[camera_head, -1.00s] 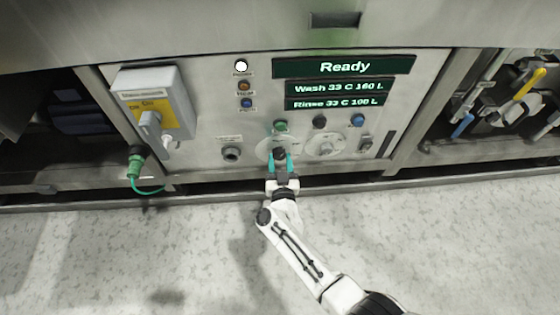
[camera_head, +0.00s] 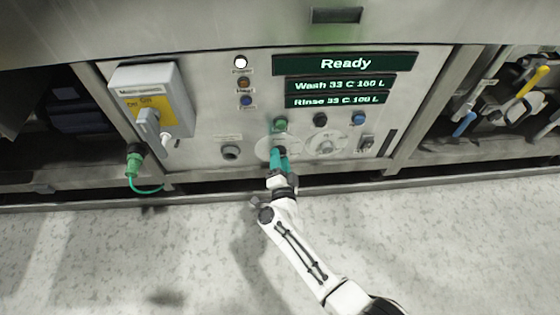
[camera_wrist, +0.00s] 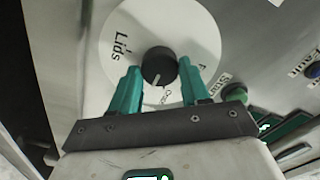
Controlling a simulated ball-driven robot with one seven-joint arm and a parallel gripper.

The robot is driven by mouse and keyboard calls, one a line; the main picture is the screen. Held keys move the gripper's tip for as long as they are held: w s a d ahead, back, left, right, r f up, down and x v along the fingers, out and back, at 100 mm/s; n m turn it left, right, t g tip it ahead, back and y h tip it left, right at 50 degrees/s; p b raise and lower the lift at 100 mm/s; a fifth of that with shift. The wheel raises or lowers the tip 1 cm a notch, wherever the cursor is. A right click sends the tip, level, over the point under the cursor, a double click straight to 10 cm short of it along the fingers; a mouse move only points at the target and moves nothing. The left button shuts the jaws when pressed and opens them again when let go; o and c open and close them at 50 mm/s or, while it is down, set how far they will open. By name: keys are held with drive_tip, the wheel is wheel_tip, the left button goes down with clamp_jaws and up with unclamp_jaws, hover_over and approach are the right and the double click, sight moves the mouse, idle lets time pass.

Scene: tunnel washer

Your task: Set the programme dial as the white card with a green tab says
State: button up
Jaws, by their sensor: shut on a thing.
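A black dial knob (camera_wrist: 160,62) sits on a round white plate (camera_wrist: 125,35) with printed words, one of them "Lids". Another word below the knob is partly hidden by my fingers. In the head view, this dial plate (camera_head: 263,148) is low in the middle of the grey panel. My gripper (camera_head: 279,157) is shut on the knob, with a teal finger on either side of it; the gripper also shows in the wrist view (camera_wrist: 159,68). I cannot make out a white card with a green tab in either view.
A second round dial (camera_head: 325,146) is just right of my gripper. A green button (camera_head: 280,125) is above it. The display (camera_head: 345,63) reads "Ready". A grey switch box (camera_head: 150,100) and a green plug (camera_head: 135,160) are at the left.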

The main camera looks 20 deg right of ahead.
drive_tip(key=shift+s+f+m+b, duration=0.1)
drive_tip(key=shift+m+b, duration=1.2)
drive_tip(key=shift+m, duration=3.1)
drive_tip(key=shift+f+m+b, duration=0.1)
drive_tip(key=shift+m+b, duration=1.15)
drive_tip(key=shift+m, duration=3.15)
drive_tip(key=o, duration=1.1)
drive_tip(key=shift+r, duration=0.15)
drive_tip(key=shift+c, duration=0.2)
drive_tip(key=p+v, duration=0.3)
drive_tip(key=v, duration=0.7)
drive_tip(key=shift+s, duration=0.35)
